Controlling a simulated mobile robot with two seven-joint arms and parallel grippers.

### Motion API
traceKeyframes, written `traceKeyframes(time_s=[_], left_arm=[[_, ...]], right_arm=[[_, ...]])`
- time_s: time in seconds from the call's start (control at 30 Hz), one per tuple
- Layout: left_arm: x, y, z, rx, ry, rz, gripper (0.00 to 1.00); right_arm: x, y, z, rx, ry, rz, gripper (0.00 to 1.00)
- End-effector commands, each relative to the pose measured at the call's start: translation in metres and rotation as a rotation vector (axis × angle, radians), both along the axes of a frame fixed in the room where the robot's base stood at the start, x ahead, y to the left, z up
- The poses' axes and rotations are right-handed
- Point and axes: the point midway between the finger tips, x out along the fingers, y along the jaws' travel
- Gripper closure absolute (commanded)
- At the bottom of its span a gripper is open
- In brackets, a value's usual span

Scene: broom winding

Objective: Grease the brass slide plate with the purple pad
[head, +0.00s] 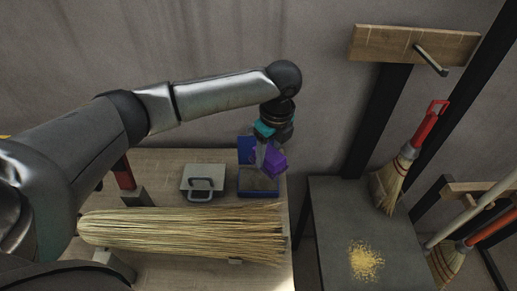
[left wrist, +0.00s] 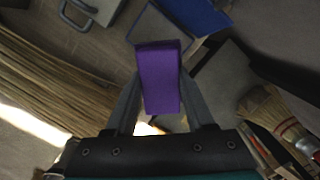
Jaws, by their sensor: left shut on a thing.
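My left gripper (head: 263,152) is shut on the purple pad (head: 274,161) and holds it over an open blue box (head: 243,151) at the back right of the wooden bench. In the left wrist view the pad (left wrist: 159,75) sits between the two grey fingers, its broad purple face showing. The blue box has a raised blue lid and a greyish inside, partly hidden by the pad. I cannot make out whether the pad touches the box. I cannot pick out a brass plate for certain in either view. My right gripper is not in view.
A large straw bundle (head: 185,232) lies across the wooden bench (head: 155,163). A grey plate with a handle (head: 203,179) is left of the box.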

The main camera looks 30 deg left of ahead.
Motion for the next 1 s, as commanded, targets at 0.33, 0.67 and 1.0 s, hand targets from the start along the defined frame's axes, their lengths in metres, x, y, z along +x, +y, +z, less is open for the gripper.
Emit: traceKeyframes(time_s=[0.33, 0.67, 1.0], left_arm=[[0.011, 0.022, -0.020, -0.001, 0.003, -0.449, 0.90], [0.015, 0.034, -0.032, 0.000, 0.001, -0.713, 0.90], [0.016, 0.035, -0.045, 0.001, 0.000, -0.742, 0.90]], right_arm=[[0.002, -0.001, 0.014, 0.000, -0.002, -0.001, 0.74], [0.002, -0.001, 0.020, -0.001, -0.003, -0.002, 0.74], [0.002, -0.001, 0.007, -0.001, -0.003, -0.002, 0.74]])
